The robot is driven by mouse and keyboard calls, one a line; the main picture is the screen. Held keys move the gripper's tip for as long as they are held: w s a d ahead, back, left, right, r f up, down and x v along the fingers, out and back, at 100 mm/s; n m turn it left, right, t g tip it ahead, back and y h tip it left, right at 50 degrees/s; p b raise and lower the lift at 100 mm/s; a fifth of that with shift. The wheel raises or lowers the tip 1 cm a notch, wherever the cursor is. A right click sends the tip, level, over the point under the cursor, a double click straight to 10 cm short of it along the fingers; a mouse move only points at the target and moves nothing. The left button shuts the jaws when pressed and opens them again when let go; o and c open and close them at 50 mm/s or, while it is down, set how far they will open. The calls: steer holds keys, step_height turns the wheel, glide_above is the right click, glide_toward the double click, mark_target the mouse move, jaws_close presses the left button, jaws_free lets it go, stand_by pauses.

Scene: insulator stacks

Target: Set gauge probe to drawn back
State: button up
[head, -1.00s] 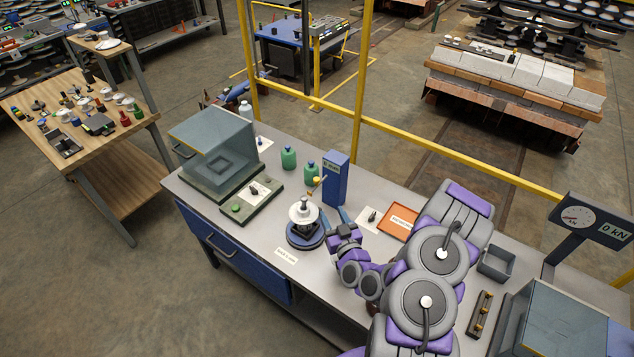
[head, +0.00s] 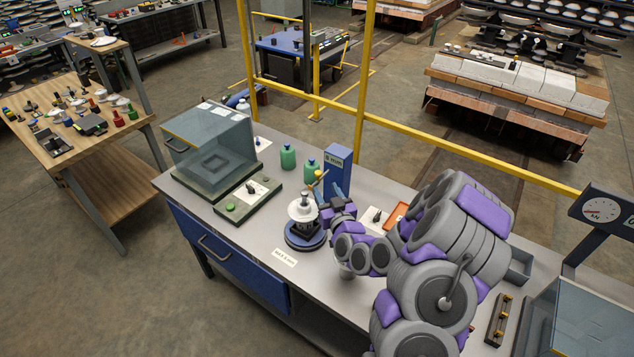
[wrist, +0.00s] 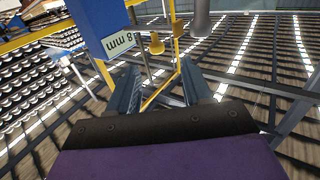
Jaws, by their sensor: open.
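The gauge (head: 338,165) is a blue post with a small "mm" display, standing at the back of the bench. Its yellow-tipped probe (head: 318,177) slants from the post over a white insulator piece (head: 302,209) on a round blue turntable (head: 305,237). The blue post (wrist: 95,18) and yellow knob (wrist: 156,45) appear ahead of the fingertips there. I cannot tell whether the probe tip touches the insulator.
A glass-covered box (head: 212,150) and a green control plate (head: 247,199) are left of the turntable. Two green bottles (head: 288,157) stand behind. An orange tray (head: 397,213) is partly hidden by my arm. A yellow rail (head: 470,160) runs behind the bench.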

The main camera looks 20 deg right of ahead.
mark_target(320, 176)
steer(key=w, duration=0.4)
steer(key=w+d, duration=0.1)
steer(key=w, duration=0.1)
steer(key=shift+w+b, duration=0.35)
steer(key=shift+w+a, duration=0.15)
steer(key=shift+w, duration=0.9)
steer(key=shift+c, duration=0.4)
jaws_close()
